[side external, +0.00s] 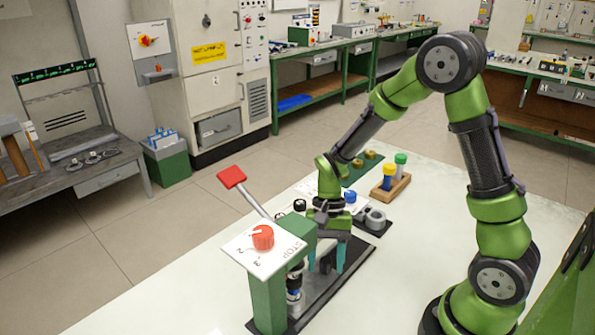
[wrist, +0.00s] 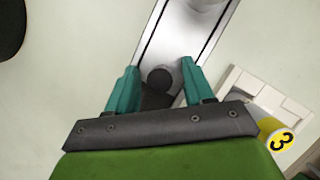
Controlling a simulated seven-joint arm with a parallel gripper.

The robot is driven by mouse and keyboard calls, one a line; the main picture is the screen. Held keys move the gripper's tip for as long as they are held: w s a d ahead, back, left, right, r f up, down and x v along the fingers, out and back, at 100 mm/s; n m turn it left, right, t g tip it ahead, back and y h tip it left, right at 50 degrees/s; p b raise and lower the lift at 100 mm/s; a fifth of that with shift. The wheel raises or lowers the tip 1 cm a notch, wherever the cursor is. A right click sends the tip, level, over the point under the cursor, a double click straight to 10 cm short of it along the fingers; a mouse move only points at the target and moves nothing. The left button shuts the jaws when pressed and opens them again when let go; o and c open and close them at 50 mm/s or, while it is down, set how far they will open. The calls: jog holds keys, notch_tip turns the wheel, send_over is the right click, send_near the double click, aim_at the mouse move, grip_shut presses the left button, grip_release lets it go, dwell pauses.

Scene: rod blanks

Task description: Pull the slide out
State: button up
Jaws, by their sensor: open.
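The slide (wrist: 185,38) shows in the wrist view as a silver metal strip in a channel, running from the top edge down to my gripper. A dark round knob (wrist: 160,77) sits on it, with a dark block (wrist: 158,98) just below. My gripper (wrist: 160,84) is open. Its two teal fingers stand on either side of the knob, with a gap visible on each side. In the side external view my gripper (side external: 326,258) is low over the dark base of the press-like fixture, behind its green post (side external: 268,300). The knob is hidden there.
The fixture carries a white panel with a red dial (side external: 263,237) and a red-tipped lever (side external: 232,177) rises behind it. A wooden holder (side external: 391,188) with yellow and green capped pieces stands behind. A yellow piece marked 3 (wrist: 279,135) is close right in the wrist view.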

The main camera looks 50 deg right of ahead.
grip_shut()
jog(key=d, duration=1.1)
jog(key=shift+d, duration=0.4)
jog(key=shift+c, duration=0.7)
grip_release()
jog(key=shift+o, duration=0.7)
jog(key=shift+a, duration=0.1)
jog(key=shift+r, duration=0.1)
jog(key=v, duration=1.7)
jog(key=shift+s+a, duration=0.1)
jog(key=shift+a, duration=0.05)
